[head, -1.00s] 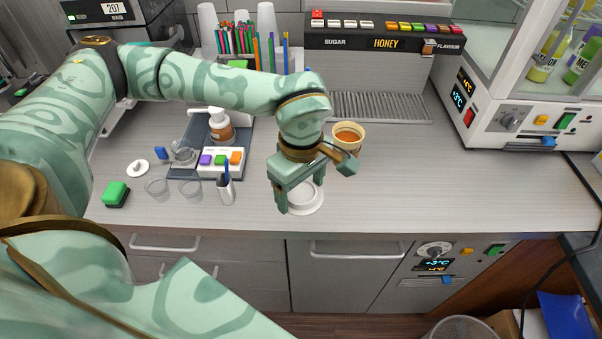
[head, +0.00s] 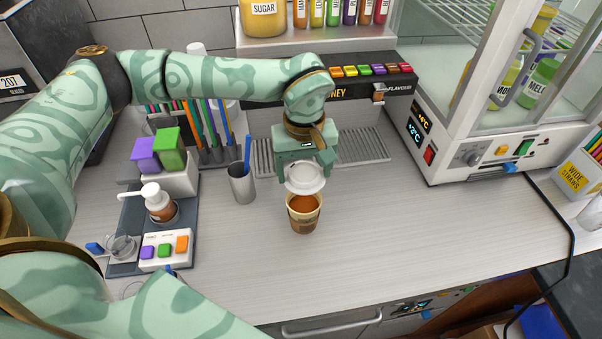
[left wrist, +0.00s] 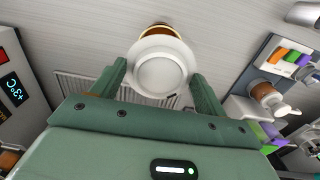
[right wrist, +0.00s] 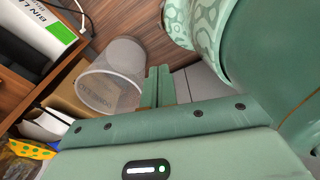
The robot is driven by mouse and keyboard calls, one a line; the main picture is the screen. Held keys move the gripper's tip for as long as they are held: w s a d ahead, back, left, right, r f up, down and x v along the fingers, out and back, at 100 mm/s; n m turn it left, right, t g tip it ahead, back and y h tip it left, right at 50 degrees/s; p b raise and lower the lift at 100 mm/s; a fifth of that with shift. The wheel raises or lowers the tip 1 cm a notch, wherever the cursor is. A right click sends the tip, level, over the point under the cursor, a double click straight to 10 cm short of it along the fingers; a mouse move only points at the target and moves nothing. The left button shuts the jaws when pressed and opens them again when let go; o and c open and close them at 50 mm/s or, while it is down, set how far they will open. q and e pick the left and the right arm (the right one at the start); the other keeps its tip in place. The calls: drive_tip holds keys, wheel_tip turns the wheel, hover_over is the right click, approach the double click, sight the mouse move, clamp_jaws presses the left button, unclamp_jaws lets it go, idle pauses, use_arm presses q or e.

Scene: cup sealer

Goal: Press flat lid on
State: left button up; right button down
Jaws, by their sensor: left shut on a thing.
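The white round flat lid (head: 305,178) is held between the fingers of my left gripper (head: 304,166). It also shows between the fingers in the left wrist view (left wrist: 160,70). The paper cup (head: 304,222) stands upright on the counter with amber drink in it. In the head view the lid appears just behind and above the cup, covering its far rim; the cup's opening is still partly visible. In the left wrist view the cup (left wrist: 160,31) is mostly hidden behind the lid. My right gripper (right wrist: 158,88) is shut and empty, away from the counter.
A metal tumbler (head: 242,186) with a blue pen stands left of the cup. A drip grate (head: 362,146) is behind. The counter right of the cup is clear.

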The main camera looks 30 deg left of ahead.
sight(304, 181)
use_arm(q)
drive_tip(key=shift+w+a+m, duration=0.1)
drive_tip(key=shift+w+m, duration=0.1)
drive_tip(key=shift+m, duration=0.5)
drive_tip(key=shift+s+f+m, duration=0.1)
drive_tip(key=shift+s+m, duration=0.05)
drive_tip(key=shift+m, duration=0.15)
drive_tip(key=shift+o, duration=0.2)
wheel_tip(304, 181, down, 4)
drive_tip(key=b, duration=0.3)
drive_tip(key=shift+b, duration=0.4)
drive_tip(key=shift+f+b, duration=0.4)
drive_tip(key=shift+f, duration=0.7)
use_arm(e)
drive_tip(key=f, duration=0.2)
drive_tip(key=s+f, duration=0.1)
drive_tip(key=f, duration=0.2)
drive_tip(key=shift+s, duration=0.2)
drive_tip(key=shift+d+r, duration=0.25)
drive_tip(key=shift+d, duration=0.05)
use_arm(q)
drive_tip(key=shift+r+p, duration=0.1)
drive_tip(key=shift+p, duration=0.25)
use_arm(e)
drive_tip(key=shift+r, duration=0.25)
drive_tip(key=shift+a, duration=0.2)
